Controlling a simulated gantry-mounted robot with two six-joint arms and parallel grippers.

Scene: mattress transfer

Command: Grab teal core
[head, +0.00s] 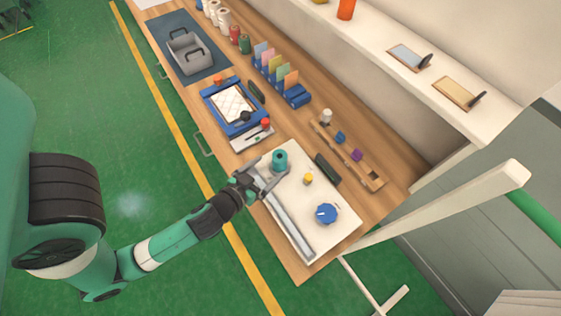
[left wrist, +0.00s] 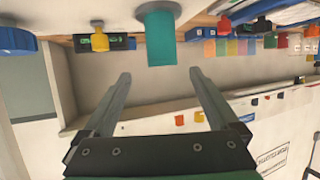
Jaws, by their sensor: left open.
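The teal core (head: 280,160) is a short teal cylinder standing on the left end of the white board (head: 325,180) in the head view. It also shows in the left wrist view (left wrist: 160,40), at the top and ahead of the fingers. My left gripper (head: 272,178) is open and empty, close beside the core on its near side. In the left wrist view its two fingers (left wrist: 160,84) are apart with nothing between them. Whether a finger touches the core I cannot tell. My right gripper is not in view.
On the white board stand a small yellow piece (head: 308,179), a blue knob (head: 326,213) and a long metal strip (head: 289,226). A blue-framed device (head: 232,125) with a red knob (head: 265,123) lies to the left. A wooden rack (head: 372,179) stands behind. The green floor is clear.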

